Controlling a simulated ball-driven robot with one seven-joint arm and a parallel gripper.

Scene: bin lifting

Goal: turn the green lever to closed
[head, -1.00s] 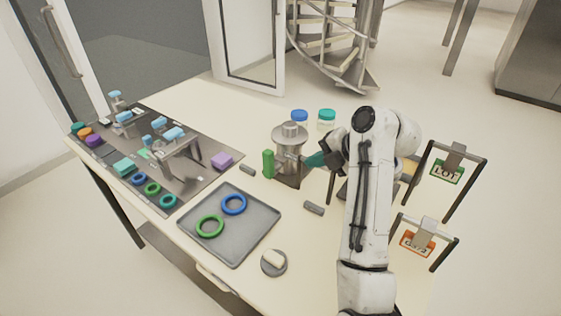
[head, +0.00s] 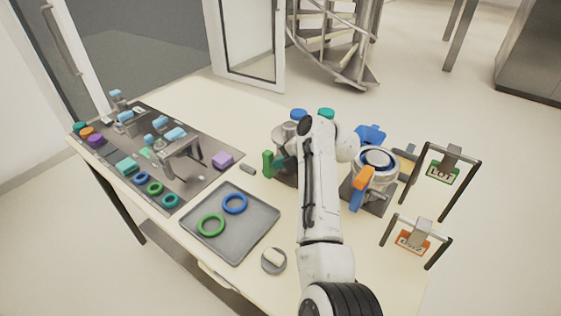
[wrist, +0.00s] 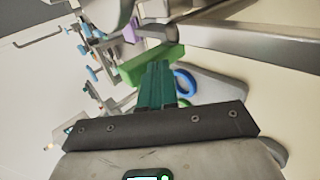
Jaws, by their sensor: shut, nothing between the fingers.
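The green lever (head: 267,164) is an upright green handle at the left side of a metal canister-like fixture (head: 290,131). In the wrist view the lever (wrist: 152,64) is a green bar across the far end of my fingers. My gripper (head: 279,163) is shut and empty, with its teal fingertips just right of the lever. In the wrist view my gripper (wrist: 157,72) reaches up to the lever; I cannot tell whether they touch. My arm hides much of the fixture.
A grey tray (head: 238,252) with a blue and a green ring lies in front. A round device with blue and orange handles (head: 377,160) stands right of my arm. Two sign frames (head: 444,172) stand at the right edge. A dark mat with small parts (head: 207,183) lies left.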

